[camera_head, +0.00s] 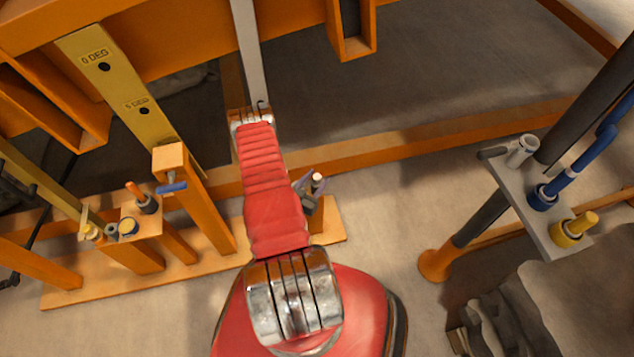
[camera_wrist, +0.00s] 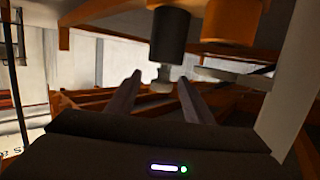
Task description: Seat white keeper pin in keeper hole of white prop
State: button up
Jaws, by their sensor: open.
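My gripper (camera_wrist: 160,78) is open. Its two grey fingers point away from the wrist camera, one on each side of a small pale stub (camera_wrist: 158,84) below a dark cylinder. The stub may be the white keeper pin; I cannot tell if the fingers touch it. In the head view, a small piece with a white top (camera_head: 318,179) shows beside my red arm, among grey finger-like parts. A pale upright bar (camera_head: 252,55), probably the white prop, rises behind my arm's far joint. I cannot make out its keeper hole.
An orange stand (camera_head: 60,295) with coloured pins is at left, near yellow marked bars (camera_head: 125,85). A grey rack (camera_head: 540,222) at right holds white (camera_head: 522,150), blue (camera_head: 543,196) and yellow (camera_head: 575,230) pieces. An orange cylinder (camera_wrist: 232,22) is close to the fingers.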

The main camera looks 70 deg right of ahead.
jog(key=x, duration=0.5)
jog(key=shift+r, duration=0.2)
dwell(0.3)
jog(key=c, duration=1.1)
jog(key=shift+c, duration=0.2)
notch_tip(320, 180, up, 10)
dwell(0.3)
jog(key=shift+w, duration=0.15)
dwell(0.4)
